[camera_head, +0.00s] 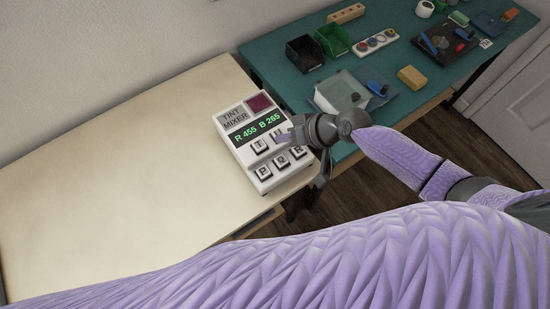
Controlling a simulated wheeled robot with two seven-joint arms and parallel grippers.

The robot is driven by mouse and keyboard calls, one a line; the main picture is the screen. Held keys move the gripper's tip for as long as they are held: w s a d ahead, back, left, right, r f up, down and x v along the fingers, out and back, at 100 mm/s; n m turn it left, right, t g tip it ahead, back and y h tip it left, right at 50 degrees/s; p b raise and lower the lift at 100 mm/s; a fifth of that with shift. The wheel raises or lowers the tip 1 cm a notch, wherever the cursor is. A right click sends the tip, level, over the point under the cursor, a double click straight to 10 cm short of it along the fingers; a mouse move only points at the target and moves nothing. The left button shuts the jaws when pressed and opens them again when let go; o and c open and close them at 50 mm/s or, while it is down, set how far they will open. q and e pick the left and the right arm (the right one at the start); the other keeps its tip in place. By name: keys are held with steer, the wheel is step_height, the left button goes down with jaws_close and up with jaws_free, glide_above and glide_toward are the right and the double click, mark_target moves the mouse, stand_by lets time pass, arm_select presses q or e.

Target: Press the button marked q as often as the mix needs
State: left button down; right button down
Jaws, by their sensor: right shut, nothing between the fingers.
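The tint mixer (234,135) is a white box on the cream table, labelled "TINT MIXER". Its display (257,129) reads "R 455 B 265" in green. The button marked Q (281,163) is in the front row, between P (264,173) and R (298,153). A button marked T (260,146) is in the row behind. My right gripper (284,138) is shut and empty, over the right part of the mixer above Q's row. Its fingertips partly cover a button beside T; I cannot tell whether they touch. My left gripper is not in view.
A dark red square (259,103) is at the mixer's back. The cream table (120,170) is clear to the left. A green-topped bench (282,88) at right holds black and green bins, a clear box, a yellow block (411,78) and several small items.

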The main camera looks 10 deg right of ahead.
mark_target(284, 162)
step_height(284, 162, down, 8)
steer(key=b, duration=0.7)
steer(key=shift+f+b, duration=0.25)
steer(key=shift+b, duration=0.1)
steer(key=shift+f, duration=0.2)
stand_by(1.1)
